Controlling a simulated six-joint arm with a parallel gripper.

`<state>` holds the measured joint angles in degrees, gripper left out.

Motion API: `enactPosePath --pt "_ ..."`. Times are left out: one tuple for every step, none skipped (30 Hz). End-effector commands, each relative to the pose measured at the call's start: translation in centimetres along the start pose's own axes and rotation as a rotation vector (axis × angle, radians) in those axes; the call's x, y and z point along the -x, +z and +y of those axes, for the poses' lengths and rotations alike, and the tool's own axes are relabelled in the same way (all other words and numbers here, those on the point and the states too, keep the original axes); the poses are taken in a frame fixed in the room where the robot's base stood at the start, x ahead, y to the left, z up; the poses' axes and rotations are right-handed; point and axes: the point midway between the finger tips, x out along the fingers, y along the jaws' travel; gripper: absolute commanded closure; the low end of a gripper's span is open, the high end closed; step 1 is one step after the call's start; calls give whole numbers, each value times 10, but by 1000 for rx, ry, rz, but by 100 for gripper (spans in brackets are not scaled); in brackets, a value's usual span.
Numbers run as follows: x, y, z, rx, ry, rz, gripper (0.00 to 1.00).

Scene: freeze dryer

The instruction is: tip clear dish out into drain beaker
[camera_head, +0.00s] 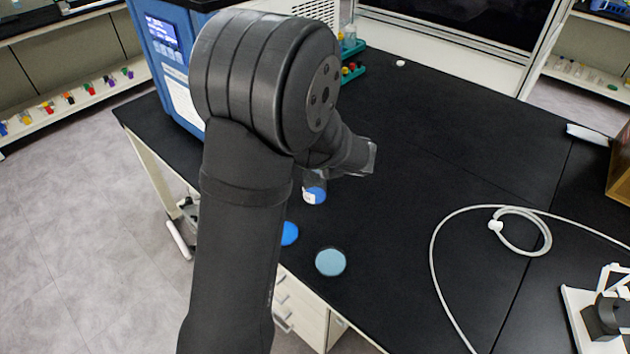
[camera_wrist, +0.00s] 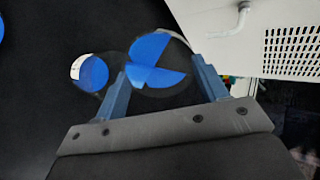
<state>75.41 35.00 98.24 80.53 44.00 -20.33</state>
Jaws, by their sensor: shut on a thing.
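In the wrist view my gripper (camera_wrist: 158,68) has its two blue-grey fingers on either side of a clear round dish (camera_wrist: 150,48) with blue wedge-shaped patches showing in it. The dish's faint edge is hard to make out, and I cannot tell its exact tilt. A clear beaker (camera_wrist: 90,73) with blue contents and a white label is just left of the dish. The beaker also shows in the head view (camera_head: 314,190), below my wrist. My fingers and the dish are mostly hidden behind my arm there.
A blue freeze dryer (camera_head: 172,62) stands at the back left. A blue disc (camera_head: 289,233) and a pale blue disc (camera_head: 331,262) lie near the front edge of the black bench. A white hose (camera_head: 440,235) loops at the right. The bench middle is clear.

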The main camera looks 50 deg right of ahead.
Motion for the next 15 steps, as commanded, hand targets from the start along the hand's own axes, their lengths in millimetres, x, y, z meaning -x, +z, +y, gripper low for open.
enactPosePath --pt "0 0 0 -1 -3 -1 64" --pt "0 0 0 -1 -4 -1 64" --pt "0 0 0 -1 -7 -1 64" --pt "0 0 0 -1 -9 -2 64" --pt "0 0 0 -1 -11 -2 64" --pt "0 0 0 -2 -14 -2 64" --pt "0 0 1 -1 -16 -3 64" --pt "0 0 1 -1 -17 -3 64" --pt "1 0 1 0 -20 -4 64" --pt "1 0 1 0 -22 -4 64" --pt "1 0 1 0 -23 -5 64" --pt "1 0 1 0 -26 -5 64" --pt "1 0 1 -1 -28 -6 64" --pt "1 0 1 -1 -30 -6 64" --pt "1 0 1 -1 -33 -6 64"
